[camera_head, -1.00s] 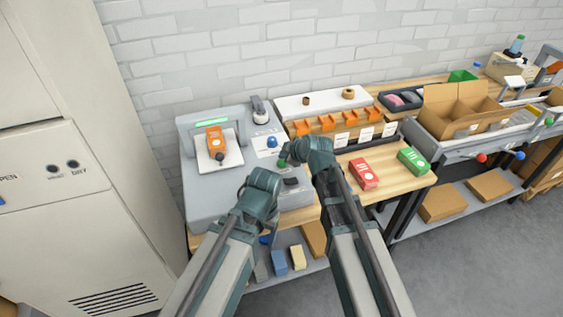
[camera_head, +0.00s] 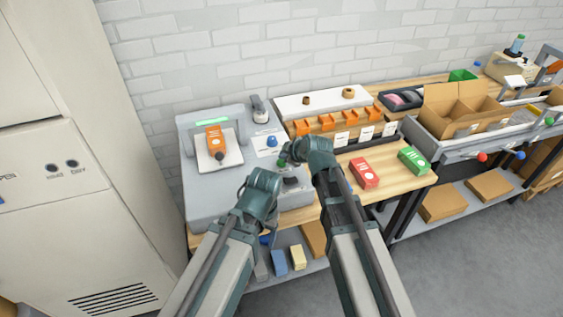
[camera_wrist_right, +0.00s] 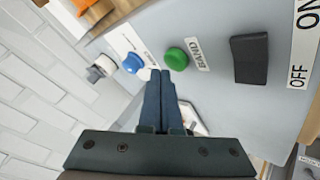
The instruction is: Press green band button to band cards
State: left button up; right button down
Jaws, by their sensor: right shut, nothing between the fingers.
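The grey banding machine (camera_head: 205,195) stands on the table's left end. An orange card pack (camera_head: 214,138) sits upright on its white plate (camera_head: 206,164). The round green button (camera_wrist_right: 176,59), beside a BAND label (camera_wrist_right: 197,52), is on the machine's top; a bit of its green (camera_head: 282,163) shows in the head view. My right gripper (camera_wrist_right: 160,74) is shut and empty, its fingertips just beside the green button in the wrist view; I cannot tell whether they touch it. My left arm is over the machine's front; its fingers are not visible.
A blue button (camera_wrist_right: 133,63) and a black ON/OFF switch (camera_wrist_right: 249,58) flank the green button. A red box (camera_head: 364,172) and a green box (camera_head: 413,160) lie to the right. An orange rack (camera_head: 328,121) stands behind.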

jog(key=shift+f, duration=0.3)
jog(key=shift+f+b, duration=0.5)
jog(key=shift+b, duration=0.15)
dwell(0.5)
jog(key=shift+r, duration=0.1)
jog(key=shift+r+p, duration=0.9)
jog(key=shift+p, duration=0.1)
notch_tip(320, 180, up, 5)
jog(key=p, duration=0.5)
dwell(0.6)
